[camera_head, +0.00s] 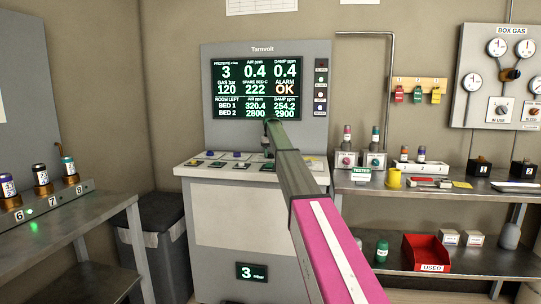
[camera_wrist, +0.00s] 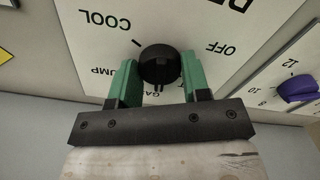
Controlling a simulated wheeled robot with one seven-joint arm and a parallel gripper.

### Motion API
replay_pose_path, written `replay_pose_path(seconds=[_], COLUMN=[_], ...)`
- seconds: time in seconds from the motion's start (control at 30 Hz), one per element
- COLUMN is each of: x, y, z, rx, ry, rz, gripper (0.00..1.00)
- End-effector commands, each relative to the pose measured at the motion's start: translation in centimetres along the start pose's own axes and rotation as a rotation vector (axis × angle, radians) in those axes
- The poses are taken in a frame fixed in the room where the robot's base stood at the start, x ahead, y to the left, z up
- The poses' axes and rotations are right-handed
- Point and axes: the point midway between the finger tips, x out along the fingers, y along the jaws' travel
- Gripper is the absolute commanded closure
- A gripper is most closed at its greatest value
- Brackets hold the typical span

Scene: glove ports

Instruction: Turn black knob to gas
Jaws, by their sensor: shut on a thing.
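The black knob (camera_wrist: 158,62) sits on a white panel in the wrist view, between the green fingers of my gripper (camera_wrist: 158,72). The fingers are shut on its two sides. The panel lettering appears upside down: COOL to the left of the knob, OFF to the right. A partly hidden label beginning GA and another ending UMP lie below it, near the left finger. A small dark part juts from the knob's lower side towards the GA label; I cannot tell surely if it is the pointer. In the head view my gripper (camera_head: 269,147) is at the console, and the black knob cannot be made out.
A purple knob (camera_wrist: 298,88) with a numbered dial stands to the right in the wrist view. The console (camera_head: 228,217) carries a screen (camera_head: 256,88) reading ALARM OK. A steel shelf (camera_head: 440,196) stands right, a bench (camera_head: 95,212) and grey bin (camera_head: 155,228) left.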

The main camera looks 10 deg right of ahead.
Motion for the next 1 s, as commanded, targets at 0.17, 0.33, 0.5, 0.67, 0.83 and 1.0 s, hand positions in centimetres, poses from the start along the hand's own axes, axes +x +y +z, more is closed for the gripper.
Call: replay_pose_path(seconds=[0.17,0.33,0.5,0.67,0.83,1.0], x=[-0.07,-0.08,-0.08,-0.08,-0.08,-0.08], y=[0.01,0.01,0.01,0.01,0.01,0.01], z=[-0.01,-0.02,-0.02,-0.02,-0.03,-0.03], rx=[0.095,0.150,0.175,0.180,0.179,0.179], ry=[0.000,0.000,0.000,0.001,0.001,0.001], rz=[0.000,0.000,0.000,0.000,0.000,0.000], gripper=[0.80,0.80,0.80,0.80,0.80,0.31])
